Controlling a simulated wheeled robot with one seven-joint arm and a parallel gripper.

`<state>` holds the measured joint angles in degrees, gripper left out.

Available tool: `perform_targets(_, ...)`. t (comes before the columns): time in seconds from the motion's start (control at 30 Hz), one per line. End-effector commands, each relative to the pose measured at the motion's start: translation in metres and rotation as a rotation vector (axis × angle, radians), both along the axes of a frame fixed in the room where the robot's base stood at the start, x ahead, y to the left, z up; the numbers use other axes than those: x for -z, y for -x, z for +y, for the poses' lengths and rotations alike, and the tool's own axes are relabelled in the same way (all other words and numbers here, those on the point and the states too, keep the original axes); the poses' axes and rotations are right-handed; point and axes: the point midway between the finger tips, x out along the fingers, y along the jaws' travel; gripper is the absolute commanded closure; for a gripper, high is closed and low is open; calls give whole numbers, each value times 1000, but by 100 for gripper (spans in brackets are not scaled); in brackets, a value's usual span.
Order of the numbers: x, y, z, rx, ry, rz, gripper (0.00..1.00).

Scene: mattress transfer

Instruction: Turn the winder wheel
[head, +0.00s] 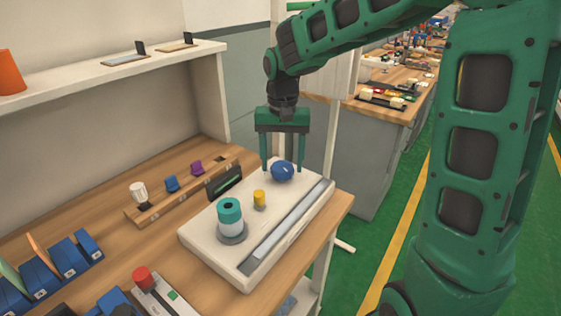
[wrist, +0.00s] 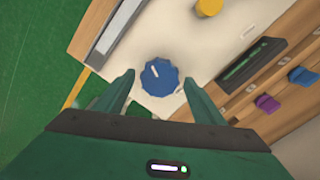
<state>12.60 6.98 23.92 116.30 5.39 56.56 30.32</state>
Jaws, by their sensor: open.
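The winder wheel appears to be the blue scalloped knob (head: 282,171) with a white mark, at the far end of a white machine base (head: 213,253) on the wooden bench. It also shows in the wrist view (wrist: 160,77). My green gripper (head: 283,170) points down over the knob. Its fingers are open, one on each side of the knob, and in the wrist view clear gaps show between them and it. A yellow peg (head: 259,198) and a teal-and-white spool (head: 230,217) stand on the same base.
A wooden rack (head: 188,185) with small blue and purple parts lies behind the base, with a dark display (head: 225,181) next to it. Blue bins (head: 68,259) and a red-topped device (head: 142,277) stand at the front left. A shelf (head: 75,74) overhangs the bench.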

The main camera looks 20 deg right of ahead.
Motion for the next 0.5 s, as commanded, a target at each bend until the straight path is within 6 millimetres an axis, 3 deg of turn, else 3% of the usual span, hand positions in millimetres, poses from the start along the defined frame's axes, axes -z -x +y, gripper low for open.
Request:
perform_targets(0.3, 2, 0, 0, 0, 0, -1, 39)
perform_targets(0.47, 2, 0, 0, 0, 0, -1, 78)
perform_targets(0.5, 2, 0, 0, 0, 0, -1, 78)
